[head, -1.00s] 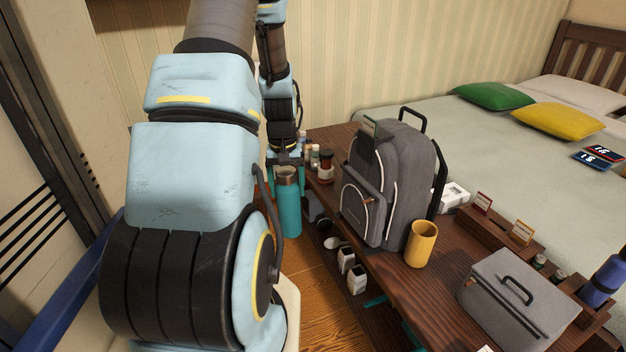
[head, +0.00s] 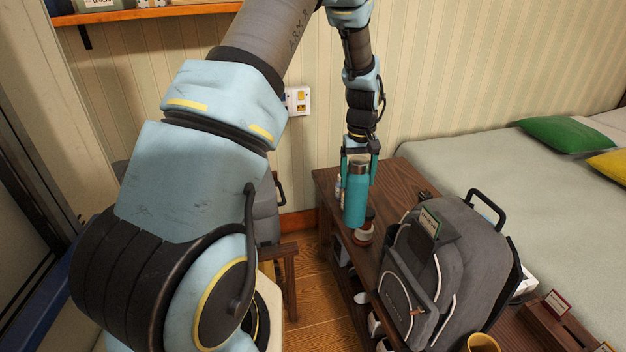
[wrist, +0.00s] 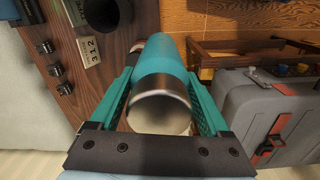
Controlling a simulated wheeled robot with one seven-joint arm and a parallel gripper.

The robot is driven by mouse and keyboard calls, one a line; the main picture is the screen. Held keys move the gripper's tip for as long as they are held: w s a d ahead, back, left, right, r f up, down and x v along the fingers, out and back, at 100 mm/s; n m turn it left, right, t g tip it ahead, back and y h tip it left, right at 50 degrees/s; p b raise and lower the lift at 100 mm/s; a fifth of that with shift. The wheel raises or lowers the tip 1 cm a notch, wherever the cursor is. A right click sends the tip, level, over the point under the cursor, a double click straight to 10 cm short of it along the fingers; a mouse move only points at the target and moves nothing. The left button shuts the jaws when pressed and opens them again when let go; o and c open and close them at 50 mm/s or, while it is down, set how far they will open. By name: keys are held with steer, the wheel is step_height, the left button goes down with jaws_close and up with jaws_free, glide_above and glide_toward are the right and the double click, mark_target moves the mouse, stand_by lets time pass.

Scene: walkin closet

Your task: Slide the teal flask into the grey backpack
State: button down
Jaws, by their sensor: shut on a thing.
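The teal flask (head: 356,200) hangs upright in my gripper (head: 358,165), near the front edge of the wooden bench. In the wrist view my gripper (wrist: 158,100) has its two teal fingers on either side of the flask (wrist: 166,65), with its steel top towards the camera. The grey backpack (head: 455,260) stands on the bench, nearer the head camera and right of the flask, apart from it. A small tag sits on the backpack's upper part. I cannot see into the backpack's opening.
The bench (head: 400,178) has free wood at its far end. A yellow cup (head: 482,343) stands in front of the backpack. A grey case (wrist: 270,112) lies to the right in the wrist view.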

steer(key=s+d+r+p, duration=0.1)
steer(key=s+d+r, duration=0.15)
steer(key=d, duration=0.35)
steer(key=s+d+r+p, duration=0.2)
steer(key=d+r, duration=0.1)
steer(key=d, duration=0.3)
steer(key=shift+s+d+f+b, duration=0.15)
steer(key=shift+f+b, duration=0.4)
steer(key=shift+f, duration=0.25)
steer(key=shift+s+d+f+b, duration=0.15)
steer(key=shift+f+b, duration=0.4)
steer(key=shift+f, duration=0.25)
steer(key=shift+s+d+f+b, duration=0.15)
steer(key=shift+f+b, duration=0.4)
steer(key=shift+f, duration=0.25)
steer(key=shift+f+b, duration=0.4)
steer(key=shift+f, duration=0.7)
stand_by(1.1)
steer(key=shift+f+b, duration=1.55)
steer(key=shift+f, duration=1.2)
jaws_free()
